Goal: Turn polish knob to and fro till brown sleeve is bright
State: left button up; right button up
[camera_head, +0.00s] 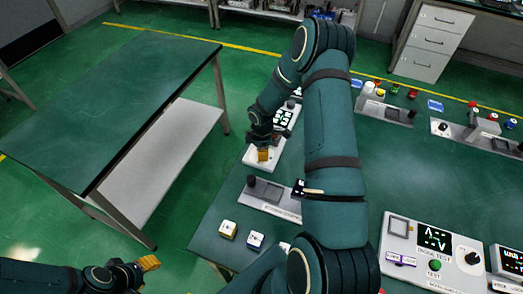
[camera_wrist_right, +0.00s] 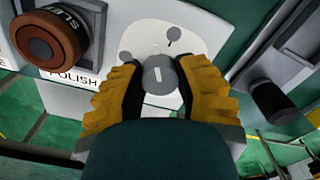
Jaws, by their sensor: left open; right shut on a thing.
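The polish knob (camera_wrist_right: 158,74) is a grey round knob with a white mark, on a white panel with the label "POLISH" partly in view. My right gripper (camera_wrist_right: 160,90) has its yellow fingers on both sides of this knob and is shut on it. The brown sleeve (camera_wrist_right: 48,42) is a dull brown ring around a dark centre with partly cut-off lettering, at the upper left of the wrist view. In the head view my right gripper (camera_head: 263,153) is at the white unit (camera_head: 254,160), mostly hidden by my arm. My left gripper (camera_head: 148,263) is open and empty, off the table at lower left.
Two small cubes (camera_head: 228,229) and a grey tray unit (camera_head: 272,196) are on the green table near its left edge. A phase test box (camera_head: 430,250) stands at right. Other units line the far side. An empty side table (camera_head: 130,90) stands at left across a floor gap.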

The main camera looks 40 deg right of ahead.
jog(key=n+p, duration=0.1)
jog(key=n, duration=0.3)
jog(key=shift+s, duration=0.1)
jog(key=shift+n, duration=0.9)
jog(key=m, duration=0.1)
jog(key=m+b, duration=0.1)
jog(key=shift+f+m, duration=0.2)
jog(key=shift+m, duration=0.1)
jog(key=m+b, duration=0.1)
jog(key=m, duration=0.1)
jog(key=shift+m, duration=0.3)
jog(key=shift+r+m, duration=0.15)
jog(key=shift+m, duration=0.15)
